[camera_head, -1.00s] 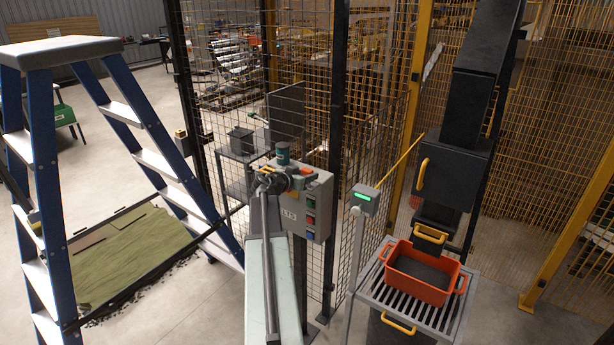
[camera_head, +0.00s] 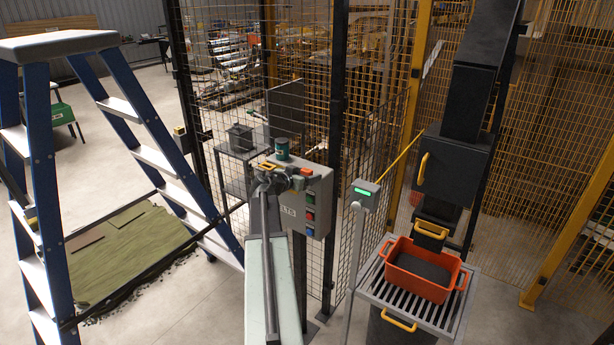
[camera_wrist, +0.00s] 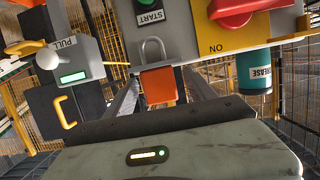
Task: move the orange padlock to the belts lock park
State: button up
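The orange padlock (camera_wrist: 158,86) with its grey shackle (camera_wrist: 153,49) is in the middle of the wrist view, by the edge of a grey control box. It also shows as a small orange patch on top of the box in the head view (camera_head: 305,171). My gripper (camera_wrist: 162,90) is open, with dark fingers on either side of the padlock; contact is not clear. The box front carries a label ending in "LTS" (camera_head: 287,210), partly hidden by my arm. I cannot tell which part is the belts lock park.
A red knob on a yellow plate (camera_wrist: 232,25) and a teal grease can (camera_wrist: 253,72) are close beside the padlock. Mesh fencing rises behind. A blue ladder (camera_head: 42,190) and orange crate (camera_head: 424,285) flank the area.

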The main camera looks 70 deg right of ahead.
jog(key=p+v, duration=0.2)
jog(key=v, duration=0.6)
dwell(0.5)
